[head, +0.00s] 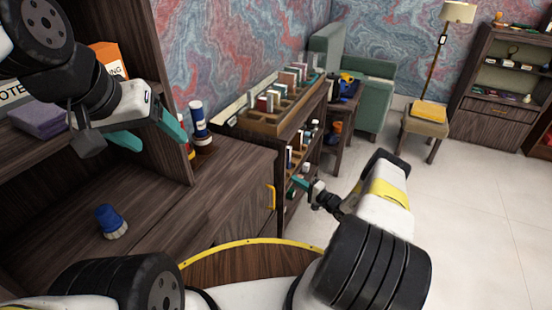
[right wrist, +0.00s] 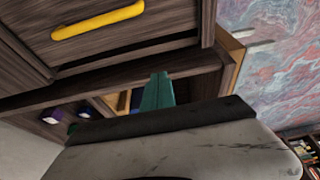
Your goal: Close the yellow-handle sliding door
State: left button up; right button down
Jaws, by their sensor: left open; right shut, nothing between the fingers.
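The yellow handle (head: 271,197) is on the dark wood front of the desk cabinet, near its right end. It also shows at the top left of the right wrist view (right wrist: 98,20), on the dark wood door panel (right wrist: 125,40). How far the door stands open cannot be told. My right gripper (head: 300,183) is shut and empty, a little to the right of the handle and apart from it. Its teal fingers (right wrist: 157,92) show in the right wrist view. My left gripper (head: 150,133) is open and empty above the desk, far from the handle.
Bottles (head: 199,125) stand by the upright panel. A low shelf unit (head: 285,110) with books and bottles stands just beyond the desk, close to my right gripper. The pale floor (head: 470,215) at right is clear.

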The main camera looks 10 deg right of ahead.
aim_at(281, 171)
jog(key=x, duration=0.9)
jog(key=shift+w+a, duration=0.2)
jog(key=shift+s+a, duration=0.55)
jog(key=shift+s, duration=0.3)
jog(key=shift+s+a, duration=0.55)
jog(key=shift+s, duration=0.3)
